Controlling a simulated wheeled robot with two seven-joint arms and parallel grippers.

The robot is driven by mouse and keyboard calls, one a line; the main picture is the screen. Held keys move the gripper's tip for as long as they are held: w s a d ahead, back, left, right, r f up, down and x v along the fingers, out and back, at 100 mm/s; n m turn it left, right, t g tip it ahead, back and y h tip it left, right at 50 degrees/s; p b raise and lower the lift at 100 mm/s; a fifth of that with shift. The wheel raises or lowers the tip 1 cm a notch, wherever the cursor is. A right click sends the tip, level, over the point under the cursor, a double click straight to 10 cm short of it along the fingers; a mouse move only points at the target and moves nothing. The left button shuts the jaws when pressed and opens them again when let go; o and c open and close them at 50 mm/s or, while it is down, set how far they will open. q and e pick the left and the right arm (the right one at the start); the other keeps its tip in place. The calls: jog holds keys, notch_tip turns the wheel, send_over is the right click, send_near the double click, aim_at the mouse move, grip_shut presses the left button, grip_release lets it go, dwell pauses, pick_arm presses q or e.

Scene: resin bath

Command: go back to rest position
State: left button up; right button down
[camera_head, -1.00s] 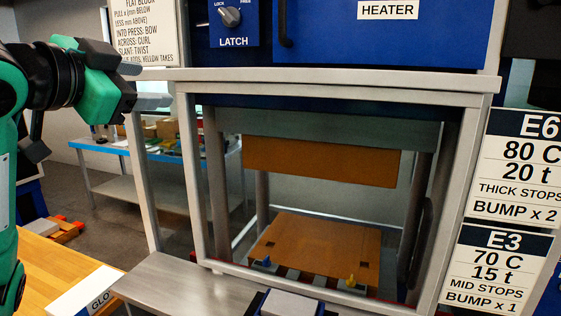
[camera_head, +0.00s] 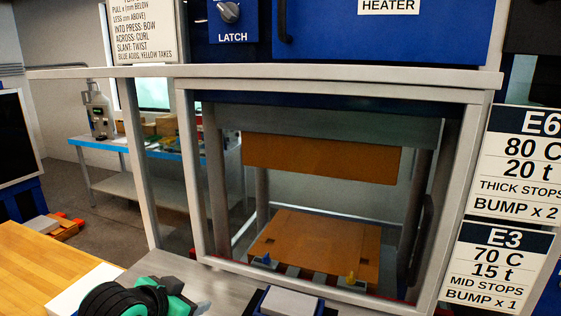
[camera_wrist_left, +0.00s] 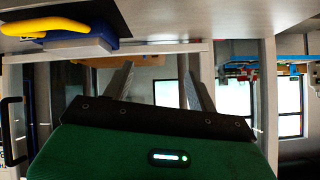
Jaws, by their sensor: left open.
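My left gripper (camera_head: 165,297) shows in the head view as a green and black shape at the bottom edge, in front of the metal ledge left of the press. Its fingers are not clear there. In the left wrist view its two grey fingers stand apart with nothing between them (camera_wrist_left: 157,80). My right gripper is in neither view.
The press frame (camera_head: 330,83) fills the middle, with an orange lower plate (camera_head: 315,240) inside. A blue block with a grey top (camera_head: 290,303) sits at the front. A wooden table (camera_head: 45,265) lies at left. Sign cards (camera_head: 497,268) stand at right.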

pick_arm(q)
jog(key=s+a+f+n+g+y, duration=0.2)
jog(key=s+f+g, duration=0.1)
jog(key=s+f, duration=1)
jog(key=s+a+f+n+g+y, duration=0.1)
jog(key=s+a+f+n+g, duration=0.15)
jog(key=s+f, duration=1)
notch_tip(320, 180, down, 32)
jog(key=s+g, duration=0.2)
jog(key=s+a+f+g, duration=0.1)
jog(key=s+a+f, duration=0.2)
jog(key=s+f, duration=1.5)
jog(key=shift+s+f, duration=0.25)
jog(key=shift+s, duration=0.3)
jog(key=shift+d+m, duration=0.1)
jog(key=shift+m, duration=0.15)
